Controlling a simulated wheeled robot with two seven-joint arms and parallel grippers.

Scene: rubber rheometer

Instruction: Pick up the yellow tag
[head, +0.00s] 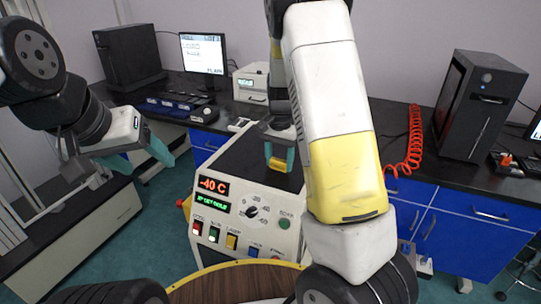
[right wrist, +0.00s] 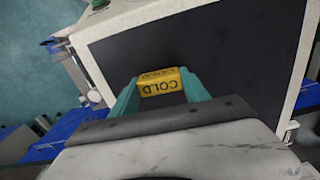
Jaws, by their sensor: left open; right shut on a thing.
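The yellow tag (right wrist: 160,84), a small block lettered "COLD", is between the teal fingertips of my right gripper (right wrist: 161,90) in the right wrist view. The gripper is shut on it over the dark top of the white machine (right wrist: 205,50). The tag also shows in the head view (head: 277,164) between the right gripper's fingers (head: 279,155). I cannot tell whether the tag touches the machine's top. My left gripper (head: 160,150) is open and empty at the left, away from the machine.
The machine's front panel (head: 245,215) has a "-40 C" display, a dial and several buttons. A black computer tower (head: 478,105) and a coiled red hose (head: 412,145) are on the right bench. A monitor (head: 203,53) stands on the back bench.

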